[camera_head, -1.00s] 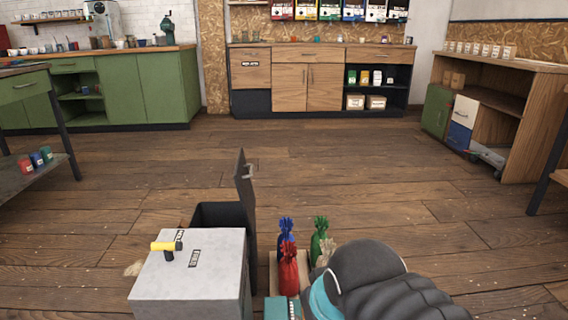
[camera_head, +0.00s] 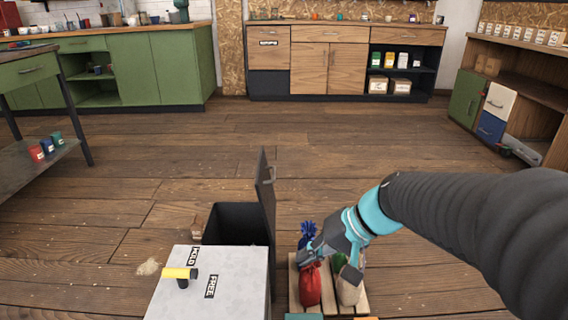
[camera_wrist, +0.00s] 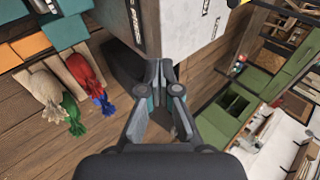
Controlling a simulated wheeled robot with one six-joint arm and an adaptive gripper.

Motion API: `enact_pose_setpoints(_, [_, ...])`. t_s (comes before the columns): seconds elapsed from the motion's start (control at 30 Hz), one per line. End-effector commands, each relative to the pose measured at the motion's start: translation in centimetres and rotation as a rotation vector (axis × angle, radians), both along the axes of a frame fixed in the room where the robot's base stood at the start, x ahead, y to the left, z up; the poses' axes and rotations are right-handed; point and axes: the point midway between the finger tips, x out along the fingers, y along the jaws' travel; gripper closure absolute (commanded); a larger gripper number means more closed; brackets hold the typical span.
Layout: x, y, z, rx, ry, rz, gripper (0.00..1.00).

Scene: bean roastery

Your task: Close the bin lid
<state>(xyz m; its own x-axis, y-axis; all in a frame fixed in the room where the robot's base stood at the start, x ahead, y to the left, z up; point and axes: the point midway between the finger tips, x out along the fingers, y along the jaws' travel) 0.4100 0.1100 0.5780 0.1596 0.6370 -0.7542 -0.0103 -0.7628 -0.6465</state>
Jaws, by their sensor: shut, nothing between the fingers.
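The dark bin (camera_head: 230,218) stands on the floor behind a grey box, its top open. Its lid (camera_head: 266,200) stands upright at the bin's right side, with a small handle near the top. My gripper (camera_head: 305,258) is to the right of the lid, above the coloured sacks, apart from the lid as far as I can tell. In the wrist view, my gripper (camera_wrist: 165,66) is shut and empty, with its fingertips together near a dark patch that I cannot clearly identify.
The grey box (camera_head: 212,285) has a yellow-handled lever (camera_head: 180,273) and HOLD and FREE labels. A wooden pallet (camera_head: 360,300) holds a red sack (camera_head: 311,287), a beige sack (camera_head: 350,290), and blue and green ones. The wooden floor (camera_head: 180,150) beyond the bin is clear.

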Motion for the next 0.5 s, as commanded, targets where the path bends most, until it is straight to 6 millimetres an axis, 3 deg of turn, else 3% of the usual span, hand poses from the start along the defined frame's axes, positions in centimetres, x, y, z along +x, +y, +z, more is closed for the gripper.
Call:
enact_pose_setpoints(0.27, [9.9, 2.1, 0.7, 0.371, 0.015, -0.090, 1.00])
enact_pose_setpoints(0.5, [19.3, 0.4, -0.4, 0.644, -0.067, -0.257, 1.00])
